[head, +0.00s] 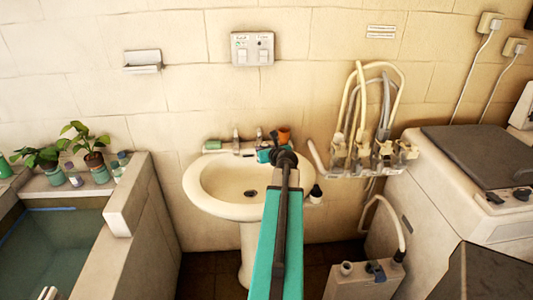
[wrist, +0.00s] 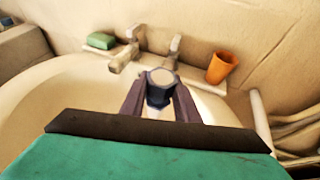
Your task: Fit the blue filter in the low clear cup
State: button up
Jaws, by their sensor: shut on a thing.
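My gripper (wrist: 160,97) is shut on a small dark blue piece with a pale round top, which I take to be the blue filter (wrist: 158,92). The gripper holds it above the washbasin, and its lower part is hidden between the fingers. In the head view my gripper (head: 277,156) is over the back of the basin, with a bit of blue (head: 264,155) showing at its left. I cannot make out a low clear cup in either view; it may be hidden or too small to tell.
The washbasin (head: 208,190) carries taps (wrist: 125,58), a green soap-like block (wrist: 101,40) and an orange cup (wrist: 221,67) at its back. Hoses (head: 385,95) hang on the wall at right. A low box (head: 362,285) stands below.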

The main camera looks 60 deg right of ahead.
jog(key=w+a+f+n+t+y+b, duration=0.1)
jog(key=w+a+n+y, duration=0.2)
jog(key=w+a, duration=0.6)
jog(key=w+a+n+t+y, duration=0.1)
jog(key=w+a+n+y, duration=0.3)
jog(key=a, duration=0.9)
jog(key=w+a+f+n+t+y+b, duration=0.1)
jog(key=w+a+n+y, duration=0.15)
jog(key=w+a, duration=0.7)
jog(key=s+a+n+g+y, duration=0.1)
jog(key=a+n+y, duration=0.3)
jog(key=a, duration=1.5)
jog(key=a+r+n+g+y, duration=0.1)
jog(key=a+n+g+y, duration=0.3)
jog(key=a, duration=1.4)
jog(key=shift+s+a+n+y+b, duration=0.35)
jog(key=shift+s+n+y+b, duration=0.15)
jog(key=shift+y, duration=0.45)
jog(key=shift+w, duration=0.1)
